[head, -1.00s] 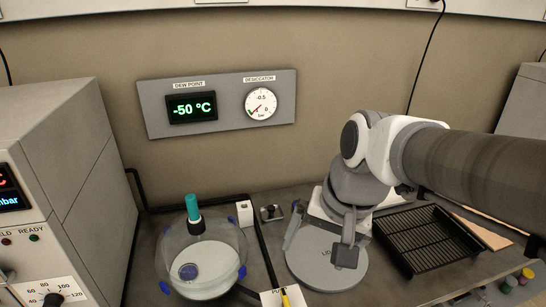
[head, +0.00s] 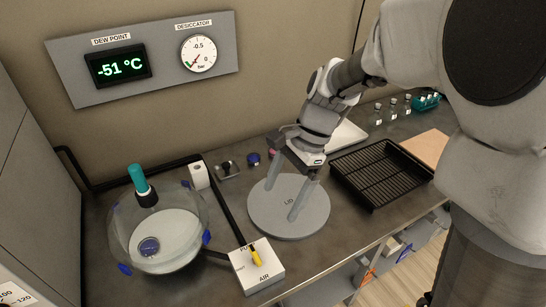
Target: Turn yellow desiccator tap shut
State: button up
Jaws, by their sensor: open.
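The yellow tap handle (head: 256,257) sits on a white block (head: 264,273) marked AIR, at the front of the bench. The handle slants, its upper end by the partly covered upper label and its lower end by AIR. The clear desiccator bowl (head: 182,261) with a teal-topped stem (head: 138,178) stands to its left, and a dark tube runs between bowl and block. My gripper (head: 298,200) is open and empty above the round grey lid (head: 262,220), behind and right of the tap. Its fingers point down, apart from the tap; whether they touch the lid is unclear.
A black slotted tray (head: 380,172) lies right of the lid, near a tan board (head: 426,148). Small vials (head: 392,104) stand at the back. A wall panel (head: 150,62) shows -51 °C and a desiccator gauge (head: 199,53).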

jog(key=b, duration=0.3)
send_near(255, 254)
jog(key=shift+m, duration=0.4)
jog(key=x, duration=0.8)
jog(key=shift+f, duration=0.3)
jog(key=c, duration=1.4)
